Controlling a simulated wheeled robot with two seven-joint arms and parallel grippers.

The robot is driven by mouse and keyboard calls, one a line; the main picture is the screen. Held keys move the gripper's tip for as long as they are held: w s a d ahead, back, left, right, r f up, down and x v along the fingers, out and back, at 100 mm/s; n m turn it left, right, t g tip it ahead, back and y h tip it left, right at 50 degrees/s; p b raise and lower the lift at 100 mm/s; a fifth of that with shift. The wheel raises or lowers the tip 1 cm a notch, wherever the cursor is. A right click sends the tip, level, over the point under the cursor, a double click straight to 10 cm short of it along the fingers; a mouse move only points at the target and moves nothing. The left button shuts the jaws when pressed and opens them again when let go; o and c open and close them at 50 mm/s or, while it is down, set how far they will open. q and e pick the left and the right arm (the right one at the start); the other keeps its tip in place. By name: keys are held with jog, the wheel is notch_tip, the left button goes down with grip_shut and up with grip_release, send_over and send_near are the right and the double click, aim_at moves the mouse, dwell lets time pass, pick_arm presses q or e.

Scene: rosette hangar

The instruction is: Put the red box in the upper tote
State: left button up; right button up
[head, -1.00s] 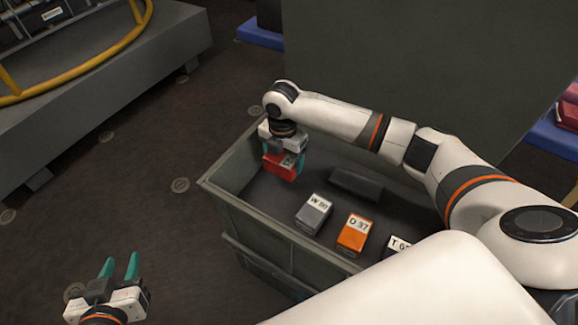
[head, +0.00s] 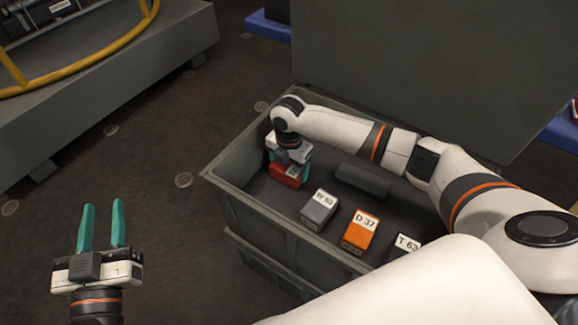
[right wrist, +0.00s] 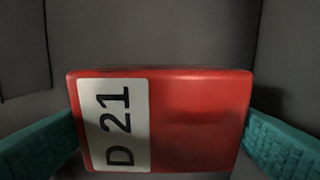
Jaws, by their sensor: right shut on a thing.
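The red box (head: 286,176) is inside the far left end of the grey upper tote (head: 236,204), close to its walls. My right gripper (head: 290,165) is shut on it from above. In the right wrist view the red box (right wrist: 195,120) shows a white label "D 21" and sits between the two teal fingers. Whether the box touches the tote floor I cannot tell. My left gripper (head: 101,228) is open and empty, at the lower left over the floor, away from the tote.
The tote also holds a grey box "W 53" (head: 319,208), an orange box "D 37" (head: 360,232), a partly hidden box "T 63" (head: 406,244) and a dark block (head: 362,180). A grey platform with a yellow rail (head: 110,75) stands at upper left. Open floor lies between.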

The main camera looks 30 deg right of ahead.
aim_at(289, 165)
jog(key=shift+f, duration=0.15)
jog(key=o, duration=1)
pick_arm(q)
jog(key=shift+f, duration=0.1)
pick_arm(e)
jog(key=shift+r, duration=0.3)
notch_tip(289, 165, up, 6)
jog(key=shift+f+p, duration=0.25)
jog(key=shift+p, duration=1)
pick_arm(q)
jog(key=s+a+f+g+y+p, duration=0.1)
jog(key=s+a+f+g+y, duration=0.1)
jog(key=s+f+g, duration=0.2)
jog(key=s+a+f+g+y+p, duration=0.1)
jog(key=s+a+f+g, duration=0.1)
jog(key=s+f+g, duration=0.3)
notch_tip(289, 165, down, 5)
jog(key=g, duration=0.3)
jog(key=shift+s+a+n+y, duration=0.2)
jog(key=shift+a+n+y, duration=0.1)
jog(key=shift+a+y, duration=0.1)
pick_arm(e)
notch_tip(289, 165, up, 6)
jog(key=shift+r, duration=0.1)
jog(key=shift+r, duration=0.1)
